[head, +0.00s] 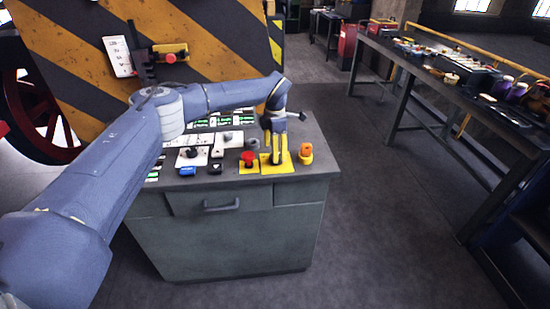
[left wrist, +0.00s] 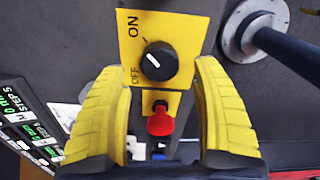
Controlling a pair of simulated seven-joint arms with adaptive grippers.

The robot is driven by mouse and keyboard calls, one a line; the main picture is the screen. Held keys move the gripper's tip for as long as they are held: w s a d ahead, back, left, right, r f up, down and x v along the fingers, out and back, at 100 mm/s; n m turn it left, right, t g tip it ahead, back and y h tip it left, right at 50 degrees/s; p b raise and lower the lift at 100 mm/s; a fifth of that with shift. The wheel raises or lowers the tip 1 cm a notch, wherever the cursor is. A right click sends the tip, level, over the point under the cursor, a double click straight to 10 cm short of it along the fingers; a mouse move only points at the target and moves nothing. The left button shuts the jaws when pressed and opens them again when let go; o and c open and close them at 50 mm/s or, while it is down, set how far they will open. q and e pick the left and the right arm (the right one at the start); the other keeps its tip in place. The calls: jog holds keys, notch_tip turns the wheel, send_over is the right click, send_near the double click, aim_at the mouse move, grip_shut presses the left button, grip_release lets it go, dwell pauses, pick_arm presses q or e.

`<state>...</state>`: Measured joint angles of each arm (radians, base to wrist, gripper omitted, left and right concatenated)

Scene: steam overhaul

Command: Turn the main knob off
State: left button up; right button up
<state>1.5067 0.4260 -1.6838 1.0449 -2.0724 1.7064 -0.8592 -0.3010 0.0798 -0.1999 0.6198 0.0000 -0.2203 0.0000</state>
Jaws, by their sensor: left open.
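The main knob (left wrist: 158,61) is black with a slanted white mark, on a yellow plate (left wrist: 180,25) lettered ON and OFF. I cannot tell for sure which word the mark points at. In the left wrist view my left gripper (left wrist: 162,68) is open, with one yellow finger on each side of the knob's lower part; contact is not clear. In the head view my left gripper (head: 276,160) points down over the yellow plate (head: 289,167) on the cabinet top, and its fingers hide the knob. My right gripper is not in view.
A red button (head: 249,157) stands just left of the plate; it also shows in the left wrist view (left wrist: 160,122). An orange-and-yellow control (head: 306,152) stands just right. Several switches and green displays cover the grey cabinet (head: 245,240). A long workbench (head: 440,75) stands right, across open floor.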

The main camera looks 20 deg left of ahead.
pick_arm(q)
jog(key=shift+f, duration=1.8)
jog(key=c, duration=1.3)
jog(key=shift+o, duration=0.2)
